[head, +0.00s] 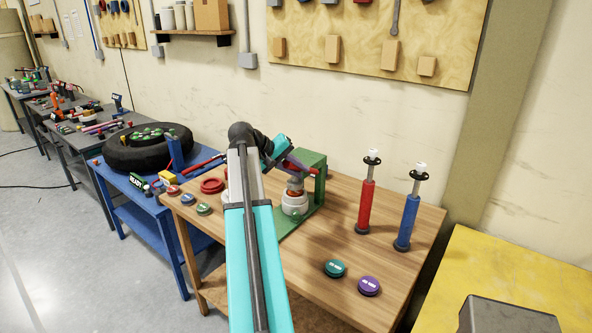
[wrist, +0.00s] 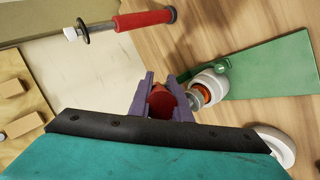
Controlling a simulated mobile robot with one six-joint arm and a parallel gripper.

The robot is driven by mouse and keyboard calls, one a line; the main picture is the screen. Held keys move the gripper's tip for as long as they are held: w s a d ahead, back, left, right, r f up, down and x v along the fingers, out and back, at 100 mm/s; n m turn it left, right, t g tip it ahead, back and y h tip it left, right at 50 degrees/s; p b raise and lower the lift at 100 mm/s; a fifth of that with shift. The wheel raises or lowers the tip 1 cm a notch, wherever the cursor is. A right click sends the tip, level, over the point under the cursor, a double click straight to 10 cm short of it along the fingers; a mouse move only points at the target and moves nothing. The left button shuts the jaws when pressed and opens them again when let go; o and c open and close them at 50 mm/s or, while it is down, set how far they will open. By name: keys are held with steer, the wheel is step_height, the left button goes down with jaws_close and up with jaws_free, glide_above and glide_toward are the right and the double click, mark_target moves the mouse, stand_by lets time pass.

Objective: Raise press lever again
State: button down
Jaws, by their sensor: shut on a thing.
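The green press (head: 314,170) stands on the wooden table, partly behind my arm. A white part (head: 295,204) with an orange ring sits at its front, and it also shows in the wrist view (wrist: 210,86) beside the green plate (wrist: 268,68). My gripper (head: 294,166) is at the press's upper part. In the wrist view its purple fingers (wrist: 161,98) are shut on a red piece (wrist: 160,103), which looks like the press lever's end. Most of the lever is hidden by the fingers and arm.
A red pump (head: 366,205) and a blue pump (head: 407,220) stand upright right of the press. Green (head: 335,268) and purple (head: 369,286) discs lie at the table front. A black tyre (head: 146,148) lies on the blue bench at left.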

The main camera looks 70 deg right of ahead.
steer(key=shift+s+d+r+y+p, duration=0.2)
steer(key=shift+d+r+y+p, duration=0.15)
steer(key=shift+r, duration=0.1)
steer(key=c, duration=1.6)
jaws_free()
steer(key=shift+c, duration=0.2)
steer(key=shift+w+a, duration=0.1)
steer(key=shift+w, duration=0.05)
steer(key=shift+w+a+r+b, duration=0.25)
steer(key=shift+r+b, duration=0.05)
steer(key=shift+r, duration=0.05)
steer(key=b+v, duration=0.3)
steer(key=v, duration=0.9)
steer(key=shift+a+r+b, duration=0.2)
steer(key=shift+r+b, duration=0.1)
steer(key=shift+b, duration=0.05)
